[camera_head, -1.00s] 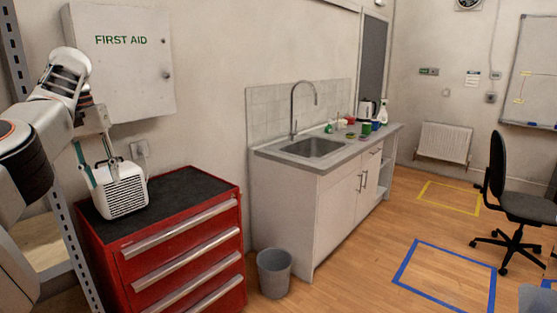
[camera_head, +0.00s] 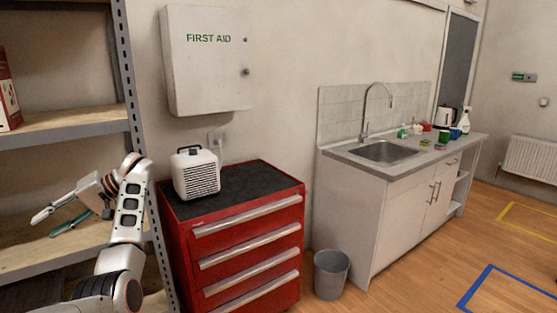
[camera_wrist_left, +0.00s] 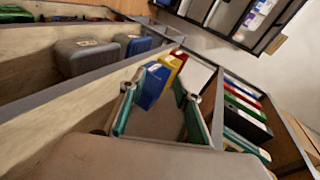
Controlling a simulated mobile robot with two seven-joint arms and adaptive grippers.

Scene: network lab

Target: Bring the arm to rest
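My left gripper (camera_head: 44,227) is at the left of the head view, in front of the shelf rack, with its fingers pointing left. It is open: its two fingers stand apart with nothing held between them. In the left wrist view the gripper (camera_wrist_left: 158,98) also shows spread teal fingers, with coloured binders (camera_wrist_left: 154,84) seen beyond the gap. My left arm is bent, with its upper links low at the left. My right gripper is not in view.
A grey-framed shelf rack (camera_head: 125,68) stands close to my left arm. A white box-shaped appliance (camera_head: 196,174) sits on a red drawer cabinet (camera_head: 240,241) right of the arm. A grey bin (camera_head: 331,274) and sink counter (camera_head: 385,153) stand further right. Floor is clear at lower right.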

